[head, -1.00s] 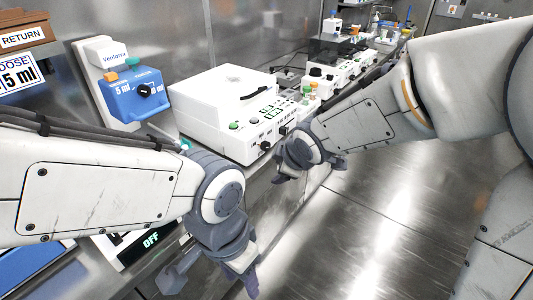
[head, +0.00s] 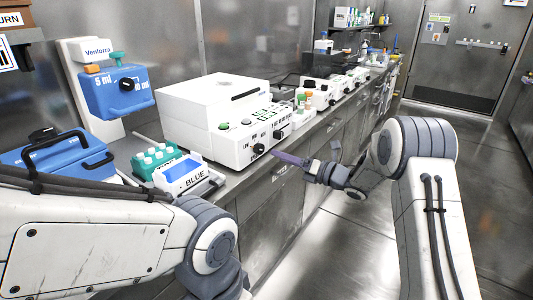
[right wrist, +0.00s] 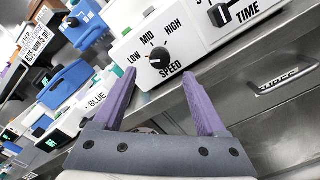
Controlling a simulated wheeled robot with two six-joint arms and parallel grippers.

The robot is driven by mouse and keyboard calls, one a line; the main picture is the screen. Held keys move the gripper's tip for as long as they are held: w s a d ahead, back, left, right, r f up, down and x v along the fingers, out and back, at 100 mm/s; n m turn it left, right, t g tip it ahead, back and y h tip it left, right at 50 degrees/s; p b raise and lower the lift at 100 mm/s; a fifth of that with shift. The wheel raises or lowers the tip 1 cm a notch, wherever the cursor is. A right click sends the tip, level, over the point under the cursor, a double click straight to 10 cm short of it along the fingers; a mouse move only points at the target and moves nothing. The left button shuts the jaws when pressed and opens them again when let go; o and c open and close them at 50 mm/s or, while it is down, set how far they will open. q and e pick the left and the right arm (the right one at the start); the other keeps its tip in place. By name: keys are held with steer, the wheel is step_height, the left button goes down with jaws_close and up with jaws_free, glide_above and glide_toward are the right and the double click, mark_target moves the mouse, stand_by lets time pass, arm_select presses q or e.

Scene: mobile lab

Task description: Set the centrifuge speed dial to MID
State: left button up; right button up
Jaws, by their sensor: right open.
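The white centrifuge (head: 215,112) stands on the bench, its control panel facing the aisle. Its black speed dial (head: 259,148) is at the panel's lower front. In the right wrist view the dial (right wrist: 160,57) shows close up, with LOW, MID and HIGH around it and SPEED below. A white mark on the knob seems to sit on its LOW side; its exact setting is hard to read. My right gripper (head: 305,153) is open, its purple fingers (right wrist: 153,95) pointing at the panel, apart from the dial. My left arm shows at lower left; its fingers are out of view.
A TIME dial (right wrist: 220,14) sits beside the speed dial. A blue tray (head: 188,178) and a green rack (head: 155,160) stand left of the centrifuge. Bottles (head: 305,100) and more devices line the bench behind. The aisle floor to the right is clear.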

mark_target(262, 149)
steer(key=x, duration=0.7)
steer(key=shift+d, duration=0.1)
jaws_close()
